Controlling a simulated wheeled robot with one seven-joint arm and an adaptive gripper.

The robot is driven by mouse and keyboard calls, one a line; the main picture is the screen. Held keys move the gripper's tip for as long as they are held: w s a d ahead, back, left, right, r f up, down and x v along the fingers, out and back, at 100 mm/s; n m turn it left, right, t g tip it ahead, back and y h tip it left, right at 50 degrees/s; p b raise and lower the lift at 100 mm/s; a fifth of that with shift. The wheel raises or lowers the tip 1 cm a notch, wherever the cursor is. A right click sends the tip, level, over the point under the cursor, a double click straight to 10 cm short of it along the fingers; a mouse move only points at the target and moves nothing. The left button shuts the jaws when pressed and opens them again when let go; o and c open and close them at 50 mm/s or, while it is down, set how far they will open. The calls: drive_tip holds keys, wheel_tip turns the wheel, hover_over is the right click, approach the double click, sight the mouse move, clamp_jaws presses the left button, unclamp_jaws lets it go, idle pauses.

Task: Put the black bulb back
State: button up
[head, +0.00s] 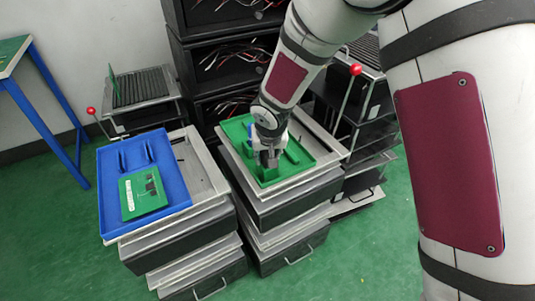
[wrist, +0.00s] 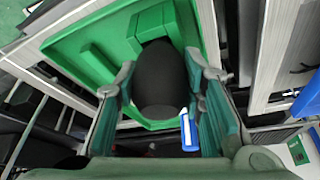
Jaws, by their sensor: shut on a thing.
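The black bulb (wrist: 160,75) is between the two fingers of my gripper (wrist: 162,88) in the wrist view, touched on both sides. In the head view, my gripper (head: 268,160) points down over the green tray (head: 232,134), close to a green block at its near end. The bulb cannot be made out clearly there. In the wrist view, the green tray (wrist: 75,45) lies beyond the bulb, and a green block (wrist: 150,22) shows just past the bulb's far end. Whether the bulb touches the tray or block cannot be told.
A blue tray (head: 107,190) with a green circuit board (head: 143,193) sits on the cabinet to the left. Levers with red knobs stand at the left (head: 91,111) and right (head: 355,69). Dark racks with wires (head: 225,55) stand behind. Green floor is open in front.

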drive_tip(key=shift+f, duration=0.15)
drive_tip(key=o, duration=0.7)
drive_tip(key=shift+o, duration=0.2)
drive_tip(key=shift+r, duration=0.25)
drive_tip(key=p+v, duration=0.2)
drive_tip(key=v, duration=0.9)
drive_tip(key=shift+s+r, duration=0.2)
drive_tip(key=shift+r, duration=0.15)
